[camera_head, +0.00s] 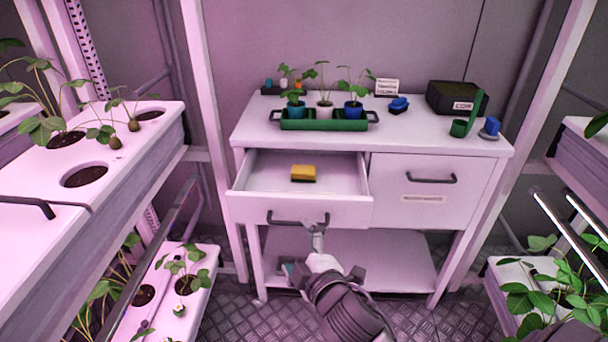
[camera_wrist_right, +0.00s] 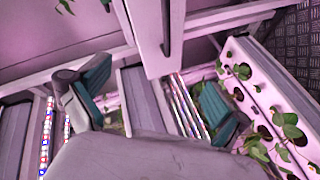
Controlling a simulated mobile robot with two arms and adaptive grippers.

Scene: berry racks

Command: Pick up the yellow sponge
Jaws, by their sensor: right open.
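The yellow sponge (camera_head: 303,172), with a dark underside, lies inside the open left drawer (camera_head: 258,209) of the white cabinet. My right gripper (camera_head: 317,230) is in front of the drawer, at the right end of its dark handle (camera_head: 285,222). In the wrist view the fingers of my right gripper (camera_wrist_right: 155,92) stand wide apart with nothing between them. The dark drawer handle (camera_wrist_right: 166,28) shows beyond them; I cannot tell whether they touch it. The sponge is not visible in the wrist view. My left gripper is not in view.
On the cabinet top (camera_head: 415,132) stand a green tray (camera_head: 325,125) with potted seedlings, a blue object (camera_head: 398,104), a black box (camera_head: 457,98) and a green cup (camera_head: 459,128). The right drawer (camera_head: 425,197) is shut. Plant racks (camera_head: 150,117) flank the cabinet.

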